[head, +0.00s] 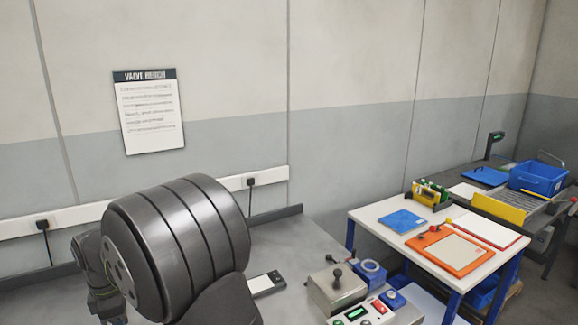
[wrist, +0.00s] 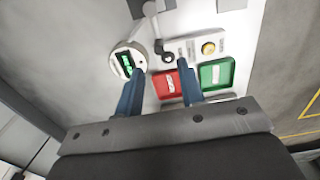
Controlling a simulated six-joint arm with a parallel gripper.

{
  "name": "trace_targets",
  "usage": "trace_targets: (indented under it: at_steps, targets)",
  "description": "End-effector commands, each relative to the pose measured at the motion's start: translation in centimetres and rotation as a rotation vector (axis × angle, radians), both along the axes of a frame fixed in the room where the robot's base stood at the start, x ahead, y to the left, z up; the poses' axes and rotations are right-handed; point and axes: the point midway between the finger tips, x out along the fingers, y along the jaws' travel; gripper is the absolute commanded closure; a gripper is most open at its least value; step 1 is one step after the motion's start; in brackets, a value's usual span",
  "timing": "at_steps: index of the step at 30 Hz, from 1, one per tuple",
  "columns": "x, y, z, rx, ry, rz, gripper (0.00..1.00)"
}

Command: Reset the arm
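My gripper (wrist: 158,95) shows in the wrist view with its two blue fingers spread apart and nothing seen between them. Past the fingertips is a light grey control panel (wrist: 200,22). It carries a round gauge with a green display (wrist: 127,62), a red plate (wrist: 170,84), a green plate (wrist: 216,73) and a yellow knob (wrist: 209,48). A grey lever (wrist: 150,12) stands at its top. I cannot tell whether a finger touches the panel. In the head view my large dark arm link fills the lower left, and the gripper is not seen there.
In the head view a grey box with a black knob (head: 337,291) stands on the grey bench (head: 290,240). A white table (head: 375,219) with an orange tray (head: 431,254) and a blue plate (head: 401,221) is at right. A blue bin (head: 538,178) stands farther back.

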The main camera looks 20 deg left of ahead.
Motion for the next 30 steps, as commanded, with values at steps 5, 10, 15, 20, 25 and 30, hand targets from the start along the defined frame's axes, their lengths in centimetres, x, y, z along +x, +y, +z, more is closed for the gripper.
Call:
trace_targets:
  at_steps: [5,10,15,20,25,30]
  targets:
    - [0.0,-0.1,-3.8,-0.004,0.002,0.000,0.64]
    - [0.0,-0.1,-7.2,-0.003,0.001,0.000,0.64]
    - [0.5,0.4,-7.6,0.001,-0.001,-0.108,0.64]
    - [0.9,0.7,-7.6,0.001,-0.001,-0.203,0.64]
    - [1.1,0.8,-7.6,0.000,0.000,-0.255,0.64]
    - [1.1,0.9,-7.6,0.000,0.000,-0.265,0.64]
